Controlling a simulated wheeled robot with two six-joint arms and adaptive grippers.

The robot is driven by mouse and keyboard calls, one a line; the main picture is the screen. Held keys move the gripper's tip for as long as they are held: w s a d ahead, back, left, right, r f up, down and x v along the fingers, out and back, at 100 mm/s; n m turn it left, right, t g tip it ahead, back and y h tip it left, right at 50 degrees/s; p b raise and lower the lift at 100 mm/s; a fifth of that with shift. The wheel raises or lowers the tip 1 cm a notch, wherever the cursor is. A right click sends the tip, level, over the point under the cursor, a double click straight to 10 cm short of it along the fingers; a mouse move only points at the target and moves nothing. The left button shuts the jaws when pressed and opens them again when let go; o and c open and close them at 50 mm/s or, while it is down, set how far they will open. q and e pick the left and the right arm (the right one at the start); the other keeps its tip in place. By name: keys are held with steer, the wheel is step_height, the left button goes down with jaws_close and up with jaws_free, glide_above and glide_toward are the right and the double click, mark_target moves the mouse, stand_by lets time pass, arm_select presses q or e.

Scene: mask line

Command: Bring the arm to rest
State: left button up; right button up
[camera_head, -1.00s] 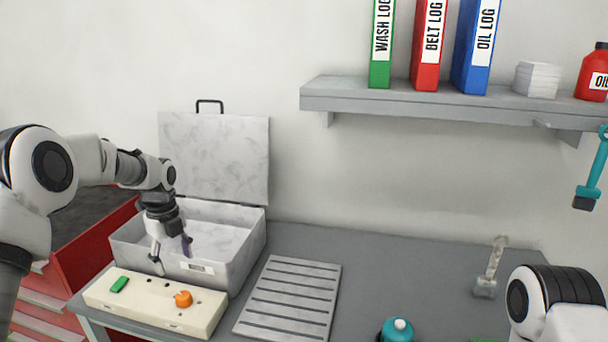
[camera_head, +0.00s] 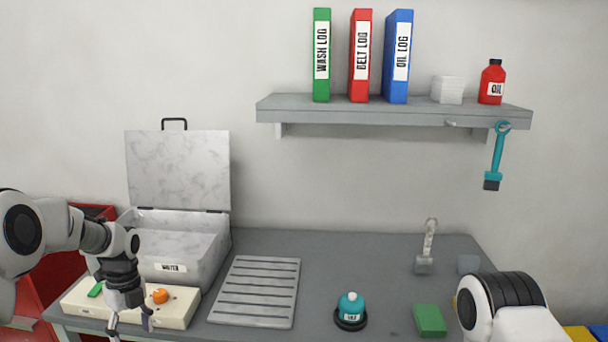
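My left arm comes in from the left, and its gripper (camera_head: 131,325) points down in front of the cream block (camera_head: 182,310). The two fingers are spread apart with nothing visible between them. The gripper hides part of the block, and I cannot tell if it touches it. My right arm (camera_head: 510,305) shows only as a white and black link at the lower right; its gripper is out of view.
An open grey case (camera_head: 180,245) stands behind the block. A slatted tray (camera_head: 257,290), a teal-topped item (camera_head: 351,308), a green block (camera_head: 429,320) and a clear-handled tool (camera_head: 426,255) are on the grey table. A shelf (camera_head: 390,112) with binders hangs above.

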arm_select(q)
steer(key=s+d+f+g, duration=0.2)
steer(key=s+d+f, duration=0.1)
steer(key=s+f, duration=0.5)
steer(key=s+d+f+g, duration=0.1)
steer(key=s+d+f, duration=0.2)
steer(key=s+f, duration=0.4)
steer(key=s+d+f+n+t, duration=0.1)
steer(key=s+d+f+n, duration=0.15)
steer(key=s+n, duration=0.45)
steer(key=s+d+f+n, duration=0.25)
steer(key=s+n, duration=0.25)
steer(key=s, duration=0.4)
steer(key=s+d+f+n+t, duration=0.1)
steer(key=s+d+f+n, duration=0.15)
steer(key=s+n, duration=0.45)
steer(key=w+n+t, duration=0.1)
steer(key=n, duration=0.1)
steer(key=w+a+n+t, duration=0.1)
steer(key=w+n+t, duration=0.1)
steer(key=n, duration=0.1)
steer(key=shift+a, duration=0.1)
